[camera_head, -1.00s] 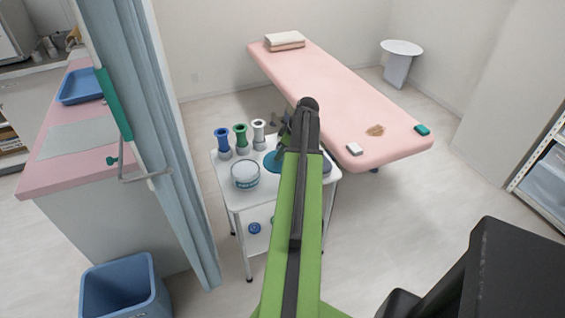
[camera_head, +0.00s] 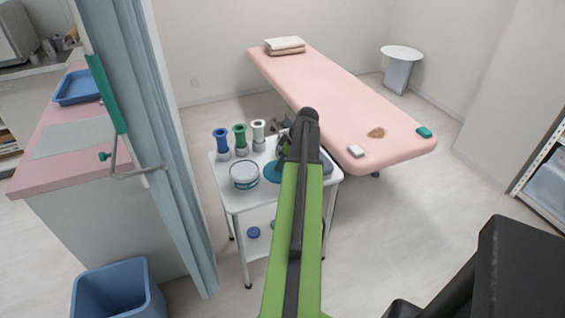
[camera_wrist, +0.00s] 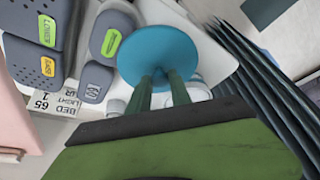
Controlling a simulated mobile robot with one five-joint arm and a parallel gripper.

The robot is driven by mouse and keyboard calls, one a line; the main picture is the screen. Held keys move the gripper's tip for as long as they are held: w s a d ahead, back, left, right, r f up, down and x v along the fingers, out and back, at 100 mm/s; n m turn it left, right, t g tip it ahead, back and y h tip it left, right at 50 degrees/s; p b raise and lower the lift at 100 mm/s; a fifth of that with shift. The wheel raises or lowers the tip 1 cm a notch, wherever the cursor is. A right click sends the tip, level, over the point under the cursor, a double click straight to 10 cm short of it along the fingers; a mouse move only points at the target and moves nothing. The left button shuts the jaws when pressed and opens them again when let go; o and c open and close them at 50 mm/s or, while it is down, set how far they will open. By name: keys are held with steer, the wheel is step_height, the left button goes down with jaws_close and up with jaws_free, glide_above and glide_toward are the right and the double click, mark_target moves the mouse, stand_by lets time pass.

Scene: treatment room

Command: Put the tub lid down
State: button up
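The tub lid is a round teal-blue disc (camera_wrist: 160,48) in the wrist view. My gripper (camera_wrist: 161,75) has its two dark green fingers close together at the lid's near side, seemingly shut on a small grip there. In the head view the lid (camera_head: 272,172) shows in part beside my green arm, over the white trolley top (camera_head: 232,197). I cannot tell whether it touches the trolley. A round white tub with a blue band (camera_head: 244,175) stands on the trolley just left of the lid. My arm hides the gripper's fingertips in the head view.
Blue, green and white-topped holders (camera_head: 240,137) stand at the trolley's back left. Grey labelled objects (camera_wrist: 90,75) lie beside the lid. A pink treatment bed (camera_head: 335,90) is behind, a blue curtain (camera_head: 150,130) at left, and a blue bin (camera_head: 118,290) at front left.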

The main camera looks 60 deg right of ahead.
steer(key=o, duration=0.4)
steer(key=shift+r+p, duration=0.45)
steer(key=shift+r, duration=0.05)
steer(key=p+v, duration=1.1)
steer(key=v, duration=0.1)
steer(key=shift+r, duration=0.1)
steer(key=shift+s, duration=0.1)
